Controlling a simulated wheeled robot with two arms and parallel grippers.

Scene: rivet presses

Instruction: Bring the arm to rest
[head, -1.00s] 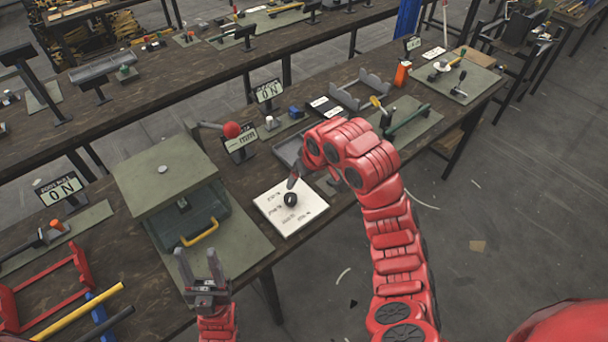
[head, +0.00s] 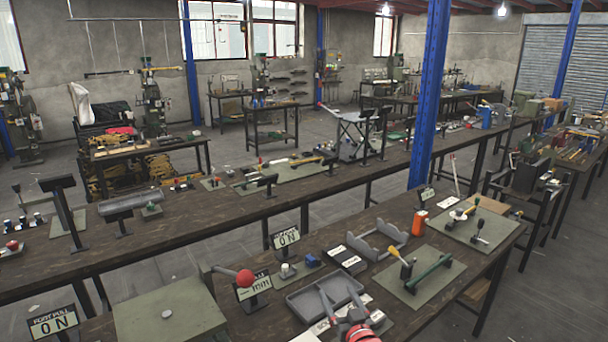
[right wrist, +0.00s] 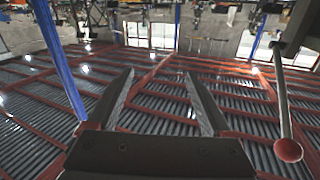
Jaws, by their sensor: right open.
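My right gripper (head: 341,296) rises into the bottom of the head view, in front of the grey tray (head: 300,301) on the bench. Its fingers are spread with nothing between them. In the right wrist view the two fingers (right wrist: 159,73) also stand apart and empty, with the ribbed roof and its red beams behind them. That view is upside down. The rest of my right arm is cut off below the head view. My left gripper is not in view.
The red-balled lever (head: 245,277) stands left of the gripper, beside the green press (head: 165,312); a red-balled lever also shows in the wrist view (right wrist: 288,150).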

